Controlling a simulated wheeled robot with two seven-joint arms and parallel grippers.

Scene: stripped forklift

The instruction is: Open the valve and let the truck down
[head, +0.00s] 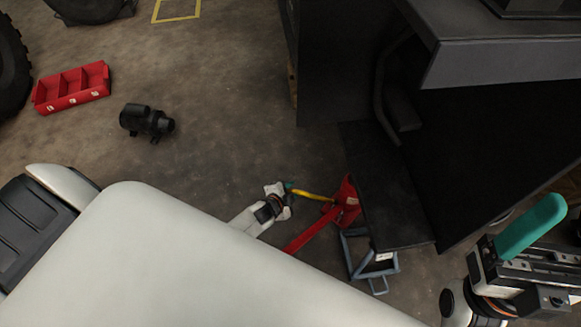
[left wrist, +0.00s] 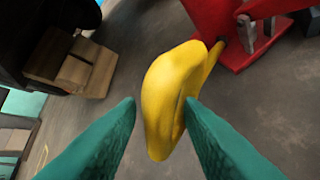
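The yellow valve handle (head: 312,194) sticks out to the left from the red jack (head: 346,203), low beside the dark truck (head: 480,130). A red bar (head: 306,233) runs from the jack toward my body. My left gripper (head: 288,187) is at the handle's free end. In the left wrist view, the yellow handle (left wrist: 165,100) lies between the teal fingers of the left gripper (left wrist: 162,104). A narrow gap shows on the left; the right fingertip overlaps the handle's edge, and contact is unclear. My right gripper (head: 530,228) is at the lower right, with one teal finger showing clearly.
A blue-grey metal frame (head: 358,258) stands on the floor by the jack. A red divided tray (head: 70,88) and a black cylindrical part (head: 147,120) lie at the left. A tyre (head: 12,70) is at the left edge. The floor between is clear.

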